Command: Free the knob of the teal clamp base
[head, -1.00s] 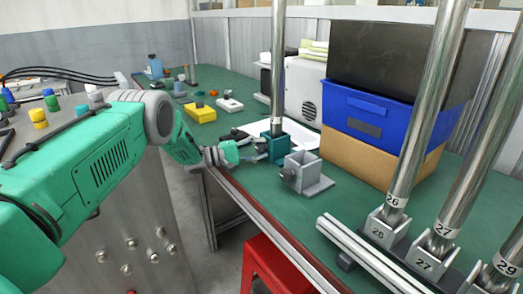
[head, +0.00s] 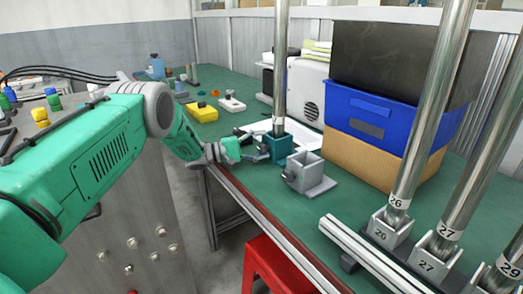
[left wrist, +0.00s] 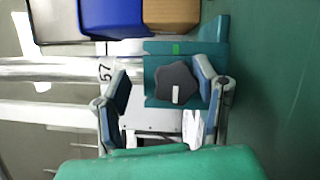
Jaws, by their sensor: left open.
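The teal clamp base (head: 279,150) stands on the green bench top near its front edge, with an upright metal pole (head: 281,75) in it. In the left wrist view the clamp base (left wrist: 160,48) shows sideways, with its dark grey star-shaped knob (left wrist: 176,84) facing the camera. The knob carries a white mark, and a green mark is on the base beside it. The pole's label reads 57. My left gripper (head: 257,150) is open at the base's left side. In the wrist view its fingers (left wrist: 164,86) stand on either side of the knob; contact is unclear. My right gripper is not in view.
A grey clamp base (head: 308,176) without a pole stands close in front. Numbered poles in grey bases (head: 392,233) stand at the right. A blue crate (head: 380,118) on a cardboard box is behind. A red stool (head: 268,266) is below the bench edge.

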